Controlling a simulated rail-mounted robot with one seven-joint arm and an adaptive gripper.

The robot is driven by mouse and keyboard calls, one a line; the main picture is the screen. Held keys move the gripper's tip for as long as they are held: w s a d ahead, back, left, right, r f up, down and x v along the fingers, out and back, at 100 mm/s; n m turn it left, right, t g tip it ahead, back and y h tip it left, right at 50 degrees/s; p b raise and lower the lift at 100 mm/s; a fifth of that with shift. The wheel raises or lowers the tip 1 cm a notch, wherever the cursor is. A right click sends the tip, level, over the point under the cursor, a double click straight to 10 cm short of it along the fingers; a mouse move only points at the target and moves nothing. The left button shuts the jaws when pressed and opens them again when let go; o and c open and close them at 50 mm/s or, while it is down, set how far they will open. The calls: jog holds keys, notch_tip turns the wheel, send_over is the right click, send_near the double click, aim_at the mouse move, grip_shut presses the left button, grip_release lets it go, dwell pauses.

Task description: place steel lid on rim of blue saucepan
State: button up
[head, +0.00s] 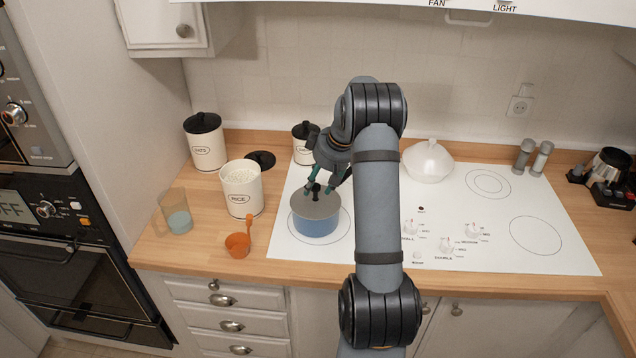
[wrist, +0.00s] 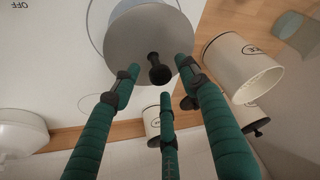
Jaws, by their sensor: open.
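The steel lid (head: 316,206) is a flat grey disc with a black knob (head: 316,191). It lies over the blue saucepan (head: 317,226), looking level and seated on the rim. The saucepan stands on the front left burner of the white cooktop. My gripper (head: 320,188) is above the lid with its green fingers spread. In the wrist view the grey lid (wrist: 140,38) shows beyond the open fingers (wrist: 160,76), with its knob (wrist: 158,70) between them and apparently not gripped. The saucepan is mostly hidden beneath the lid there.
A rice canister (head: 241,190) stands left of the saucepan, with a black lid (head: 261,160) behind it. A white lidded dish (head: 427,161) stands at the cooktop's back. The cooktop's right side is clear.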

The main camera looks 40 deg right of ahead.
aim_at(320, 187)
jog(key=shift+s+d+r, duration=0.1)
jog(key=shift+r, duration=0.4)
jog(key=b+v, duration=0.1)
jog(key=v, duration=1)
jog(key=shift+s, duration=0.1)
jog(key=p+x, duration=0.1)
jog(key=x, duration=1.1)
notch_tip(320, 187, up, 4)
jog(key=shift+r+b, duration=0.1)
jog(key=shift+b, duration=0.45)
jog(key=shift+s+d+r, duration=0.1)
jog(key=shift+s, duration=0.15)
